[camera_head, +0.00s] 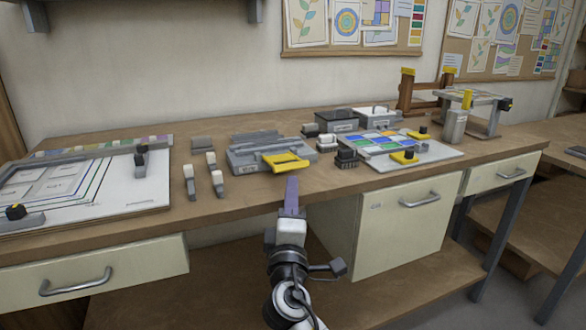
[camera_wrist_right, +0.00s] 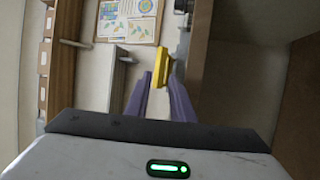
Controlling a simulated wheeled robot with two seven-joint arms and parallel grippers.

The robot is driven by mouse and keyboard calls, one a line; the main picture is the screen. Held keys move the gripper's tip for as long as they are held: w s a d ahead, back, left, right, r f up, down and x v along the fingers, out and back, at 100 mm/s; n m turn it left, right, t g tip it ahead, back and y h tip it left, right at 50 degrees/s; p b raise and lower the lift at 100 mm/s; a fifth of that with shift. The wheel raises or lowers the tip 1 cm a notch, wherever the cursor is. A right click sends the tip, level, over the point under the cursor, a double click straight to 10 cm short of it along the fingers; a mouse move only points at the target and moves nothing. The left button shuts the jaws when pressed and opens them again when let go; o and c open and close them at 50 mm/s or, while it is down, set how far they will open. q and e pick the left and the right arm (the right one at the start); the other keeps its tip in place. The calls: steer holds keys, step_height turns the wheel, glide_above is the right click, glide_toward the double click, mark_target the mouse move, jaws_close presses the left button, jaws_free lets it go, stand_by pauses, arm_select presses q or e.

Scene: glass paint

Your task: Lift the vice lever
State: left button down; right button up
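The grey vice (camera_head: 256,149) sits near the front edge of the wooden workbench. Its yellow lever (camera_head: 286,161) sticks out at the front right, over the bench edge. My right gripper (camera_head: 292,180) points at the lever from the front, just below it in the head view. In the right wrist view the purple fingers (camera_wrist_right: 158,78) are apart with nothing held, and the yellow lever (camera_wrist_right: 163,66) shows at and beyond their tips. I cannot tell whether a finger touches it. My left gripper is not in view.
Small grey and white clamps (camera_head: 217,183) stand left of the vice. A board with coloured tiles (camera_head: 440,151) lies to the right and a white drawing board (camera_head: 115,196) to the left. A drawer cabinet (camera_head: 390,235) hangs under the bench, right of my arm.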

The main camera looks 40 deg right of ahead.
mark_target(293, 166)
steer(key=x, duration=0.9)
steer(key=shift+w+d+p, duration=0.25)
steer(key=shift+w+p, duration=0.05)
steer(key=shift+p, duration=0.1)
jaws_close()
